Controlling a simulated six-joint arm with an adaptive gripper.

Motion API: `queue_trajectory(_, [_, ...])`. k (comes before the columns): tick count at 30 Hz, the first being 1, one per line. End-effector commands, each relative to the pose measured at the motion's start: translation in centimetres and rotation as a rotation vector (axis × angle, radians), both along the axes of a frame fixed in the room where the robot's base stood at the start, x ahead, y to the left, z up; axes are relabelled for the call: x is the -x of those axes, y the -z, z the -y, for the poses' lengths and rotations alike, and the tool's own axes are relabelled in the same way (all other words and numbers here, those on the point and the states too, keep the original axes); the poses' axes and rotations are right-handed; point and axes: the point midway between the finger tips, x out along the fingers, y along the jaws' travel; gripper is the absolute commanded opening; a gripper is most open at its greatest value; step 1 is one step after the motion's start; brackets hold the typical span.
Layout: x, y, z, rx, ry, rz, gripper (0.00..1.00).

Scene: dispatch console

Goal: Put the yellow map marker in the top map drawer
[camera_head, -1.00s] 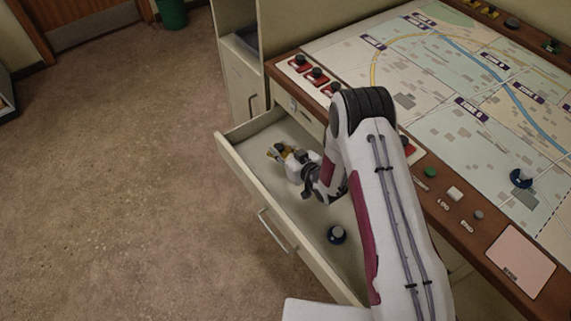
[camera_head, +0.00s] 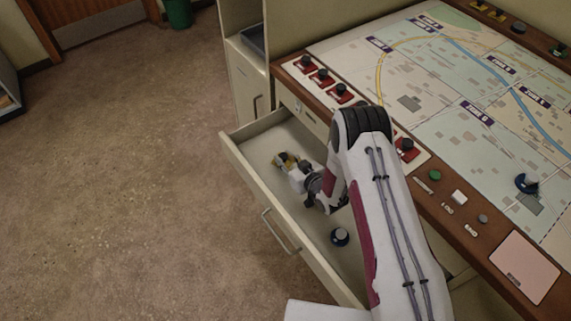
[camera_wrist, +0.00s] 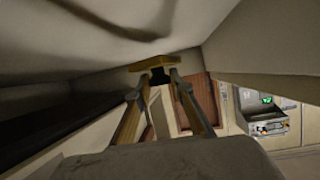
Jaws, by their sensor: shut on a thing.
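The open top map drawer (camera_head: 277,228) is pulled out from the console's left side. My gripper (camera_head: 280,160) is inside it, over the far end of its floor. The yellow map marker (camera_wrist: 168,62) shows in the wrist view between my two fingertips (camera_wrist: 162,82), and the gripper is shut on it. In the head view the marker is mostly hidden by the gripper, and I cannot tell whether it touches the drawer floor.
The console top carries a map board (camera_head: 430,90), with red-based black knobs (camera_head: 322,76) along its left edge. Another blue marker (camera_head: 526,183) stands on the map. A cabinet (camera_head: 246,85) stands behind the drawer. Open carpet lies to the left.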

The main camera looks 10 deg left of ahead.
Motion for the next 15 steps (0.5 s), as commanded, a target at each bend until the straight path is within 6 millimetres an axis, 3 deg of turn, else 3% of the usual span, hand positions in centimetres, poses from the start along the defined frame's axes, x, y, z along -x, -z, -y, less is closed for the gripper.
queue_trajectory(6, [0.0, 2.2, 0.0, 0.0, 0.0, 0.0, 0.0])
queue_trajectory(15, [0.0, 3.1, 0.0, -0.001, 0.0, 0.001, 0.0])
